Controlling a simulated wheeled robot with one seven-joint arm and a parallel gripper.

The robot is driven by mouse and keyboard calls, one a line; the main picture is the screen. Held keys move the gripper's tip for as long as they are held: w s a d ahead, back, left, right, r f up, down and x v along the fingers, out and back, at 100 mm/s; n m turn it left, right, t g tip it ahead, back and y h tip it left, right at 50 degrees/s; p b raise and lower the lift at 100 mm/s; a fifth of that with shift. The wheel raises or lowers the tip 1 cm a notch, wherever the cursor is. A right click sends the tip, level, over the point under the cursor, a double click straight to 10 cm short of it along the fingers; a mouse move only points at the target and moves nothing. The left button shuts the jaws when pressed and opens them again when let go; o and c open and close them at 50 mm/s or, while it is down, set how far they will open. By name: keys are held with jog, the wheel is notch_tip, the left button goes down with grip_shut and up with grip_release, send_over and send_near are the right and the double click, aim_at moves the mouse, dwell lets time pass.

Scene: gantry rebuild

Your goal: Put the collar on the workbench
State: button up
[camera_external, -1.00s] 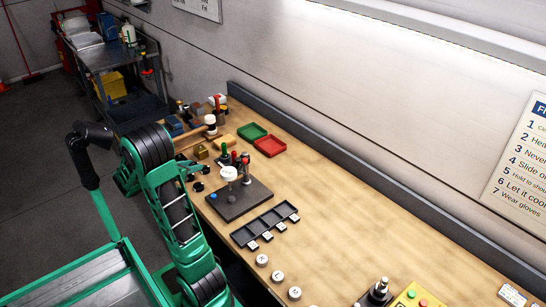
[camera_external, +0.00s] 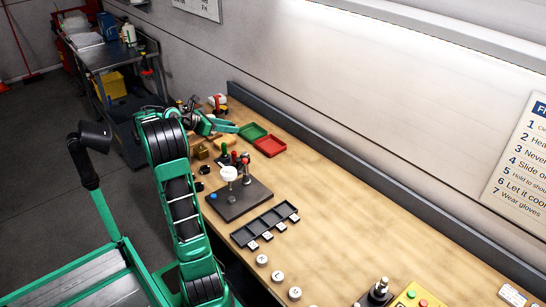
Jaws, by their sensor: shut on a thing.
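My gripper (camera_external: 228,127) is at the far end of the workbench, left of the green tray. It is small in the view and seems to be above the bench top. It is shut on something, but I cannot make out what. I cannot pick out the collar for certain anywhere; it may be hidden in or behind my gripper. The workbench (camera_external: 345,222) has a light wooden top and runs from the far left to the near right along the wall.
A green tray (camera_external: 252,131) and a red tray (camera_external: 270,146) lie near the gripper. A dark plate (camera_external: 240,203) with upright parts and a black slotted tray (camera_external: 264,224) stand nearer. White round pieces (camera_external: 278,277) lie in front.

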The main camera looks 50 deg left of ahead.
jog(key=w+d+r+m+g+h, duration=0.1)
jog(key=w+d+r+m+h, duration=0.3)
jog(key=w+d, duration=0.75)
jog(key=d+f+m+g+h, duration=0.2)
jog(key=d+f+m+h, duration=0.1)
jog(key=d, duration=0.9)
jog(key=m+g+h, duration=0.4)
jog(key=m+g, duration=0.7)
send_over(323, 284)
jog(key=f, duration=1.9)
jog(key=shift+s+a+f, duration=0.1)
jog(key=shift+a+f, duration=0.15)
jog(key=shift+a, duration=0.15)
jog(key=shift+d+f, duration=0.3)
jog(key=shift+d, duration=0.1)
jog(key=shift+f, duration=1.95)
jog(key=shift+f, duration=0.1)
